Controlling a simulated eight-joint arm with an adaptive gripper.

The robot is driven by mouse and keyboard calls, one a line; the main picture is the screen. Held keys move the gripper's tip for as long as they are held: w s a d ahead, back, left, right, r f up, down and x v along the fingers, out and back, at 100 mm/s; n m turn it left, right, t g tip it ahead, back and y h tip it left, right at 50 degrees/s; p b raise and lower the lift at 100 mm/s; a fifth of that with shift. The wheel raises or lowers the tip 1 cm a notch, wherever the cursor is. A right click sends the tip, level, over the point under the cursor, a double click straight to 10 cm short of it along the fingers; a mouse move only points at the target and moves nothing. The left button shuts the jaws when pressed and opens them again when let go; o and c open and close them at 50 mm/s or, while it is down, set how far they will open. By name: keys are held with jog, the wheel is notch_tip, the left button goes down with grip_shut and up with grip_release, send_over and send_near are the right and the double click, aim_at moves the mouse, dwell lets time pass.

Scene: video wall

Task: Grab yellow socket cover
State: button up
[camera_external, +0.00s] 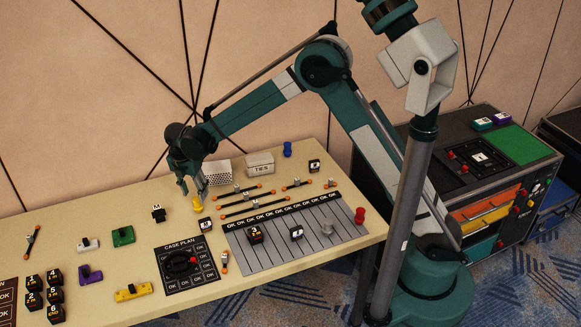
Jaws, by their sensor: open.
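A small yellow upright piece, which looks like the yellow socket cover (197,203), stands on the tan table (330,165) left of the grey OK board. My gripper (193,188) points down right above it and is open. Its fingers are close to the top of the piece; I cannot tell whether they touch it or reach around it. The fingers partly hide the piece. A yellow block with a black knob (133,292) lies at the front of the table, well away from my gripper.
A black cube (206,224) sits close by the gripper. A perforated box (218,173) and a TIES box (260,164) stand behind. A blue piece (288,149) and a red piece (360,215) stand farther right. Table left of the gripper is fairly clear.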

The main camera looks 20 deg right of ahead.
aim_at(196, 199)
jog(key=shift+w+f, duration=0.1)
jog(key=shift+f, duration=0.6)
jog(key=shift+f, duration=0.1)
jog(key=shift+w+d+f+b, duration=0.15)
jog(key=shift+f+b, duration=0.25)
jog(key=shift+f, duration=0.85)
jog(key=shift+w+d+f+b, duration=0.1)
jog(key=shift+f+b, duration=0.25)
jog(key=shift+f, duration=0.9)
jog(key=c, duration=0.8)
